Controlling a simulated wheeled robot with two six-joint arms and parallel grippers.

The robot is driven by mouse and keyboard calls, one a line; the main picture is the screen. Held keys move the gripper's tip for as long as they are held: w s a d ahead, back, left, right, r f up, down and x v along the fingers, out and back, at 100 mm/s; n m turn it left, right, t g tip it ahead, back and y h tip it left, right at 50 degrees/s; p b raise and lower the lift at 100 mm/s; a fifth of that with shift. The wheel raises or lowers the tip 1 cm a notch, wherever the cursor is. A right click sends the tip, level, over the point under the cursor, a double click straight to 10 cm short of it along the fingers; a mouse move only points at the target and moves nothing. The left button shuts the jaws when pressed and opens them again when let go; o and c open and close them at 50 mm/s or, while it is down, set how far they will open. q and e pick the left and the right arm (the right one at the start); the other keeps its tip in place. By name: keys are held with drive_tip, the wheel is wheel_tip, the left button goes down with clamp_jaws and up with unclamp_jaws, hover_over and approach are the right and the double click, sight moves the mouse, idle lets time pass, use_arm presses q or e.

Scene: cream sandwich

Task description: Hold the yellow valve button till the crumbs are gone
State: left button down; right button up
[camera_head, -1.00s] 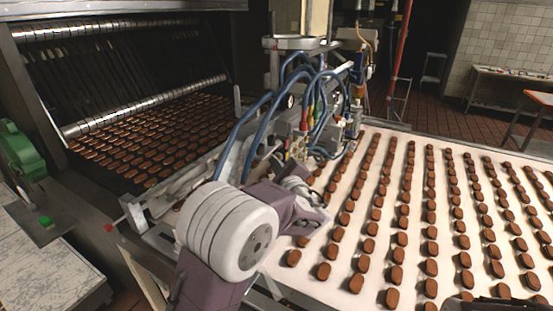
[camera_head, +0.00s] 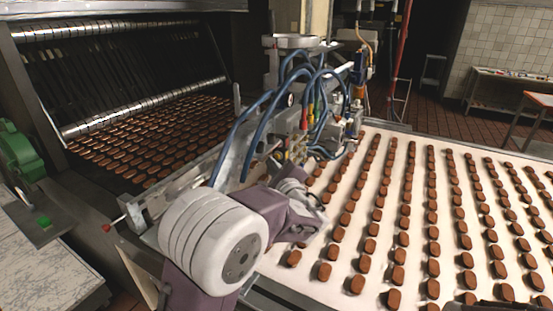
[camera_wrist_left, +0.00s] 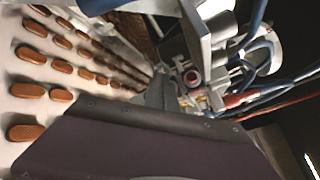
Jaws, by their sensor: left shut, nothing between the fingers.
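The depositor head (camera_head: 305,120) carries blue hoses and small fittings over the belt. Some small yellowish fittings (camera_head: 290,155) show low on it in the head view. I cannot tell which is the yellow valve button. My left arm reaches in from the bottom, and my left gripper lies just below these fittings, its fingertips hard to make out. In the left wrist view my left gripper (camera_wrist_left: 158,95) is shut and empty, pointing at the machine. A red round part (camera_wrist_left: 192,77) shows just beyond it there. I cannot make out any contact or any crumbs.
Rows of brown biscuits (camera_head: 397,254) lie on the white belt (camera_head: 340,262) to the right. More biscuits lie on the dark conveyor (camera_head: 120,160) at the left, under a metal roller. A green motor (camera_head: 18,152) stands at the left edge. A dark shape at the bottom right is unclear.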

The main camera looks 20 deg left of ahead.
drive_tip(key=shift+f+b, duration=1.3)
use_arm(q)
drive_tip(key=s, duration=0.5)
drive_tip(key=shift+a, duration=0.35)
